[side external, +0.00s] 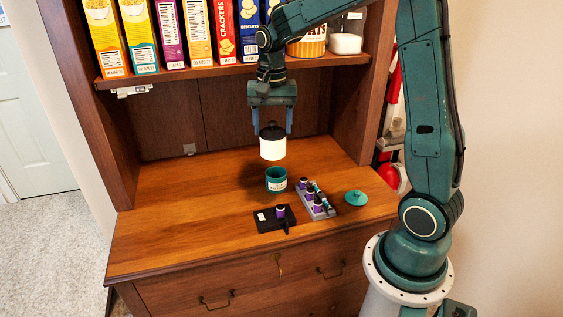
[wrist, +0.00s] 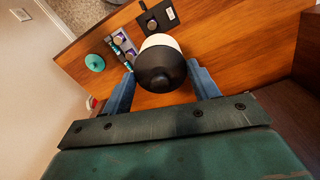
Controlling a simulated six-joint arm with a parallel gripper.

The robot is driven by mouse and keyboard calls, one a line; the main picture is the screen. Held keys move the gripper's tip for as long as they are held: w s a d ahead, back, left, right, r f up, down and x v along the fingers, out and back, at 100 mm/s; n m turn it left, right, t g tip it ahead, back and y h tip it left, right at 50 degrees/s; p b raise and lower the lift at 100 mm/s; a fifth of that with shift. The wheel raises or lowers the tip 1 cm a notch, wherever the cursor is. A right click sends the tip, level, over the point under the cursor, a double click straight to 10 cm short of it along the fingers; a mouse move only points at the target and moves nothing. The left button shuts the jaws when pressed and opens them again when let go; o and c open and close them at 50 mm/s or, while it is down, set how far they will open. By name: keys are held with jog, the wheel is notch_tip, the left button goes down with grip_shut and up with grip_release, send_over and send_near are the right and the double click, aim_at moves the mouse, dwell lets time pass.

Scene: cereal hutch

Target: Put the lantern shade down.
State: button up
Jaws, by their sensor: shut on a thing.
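The lantern shade (side external: 272,149) is a white cylinder with a black domed top, and it is upright. My gripper (side external: 272,130) is shut on it and holds it above the wooden counter, behind and above a small teal cup (side external: 276,180) with a pale label. In the wrist view the shade's black top (wrist: 160,70) sits between my blue fingers, and its white body (wrist: 161,43) shows beyond. The shade hides the cup in the wrist view.
A shelf (side external: 180,77) of cereal boxes overhangs the back.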

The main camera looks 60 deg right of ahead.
jog(key=w+d+f, duration=0.2)
jog(key=w+d, duration=0.1)
jog(key=w, duration=0.6)
jog(key=shift+w, duration=0.3)
jog(key=shift+f, duration=0.1)
notch_tip(320, 180, down, 20)
jog(key=shift+r, duration=0.1)
dwell(0.6)
jog(key=o, duration=1)
jog(key=shift+f, duration=0.2)
jog(key=shift+r, duration=0.2)
jog(key=shift+r, duration=6)
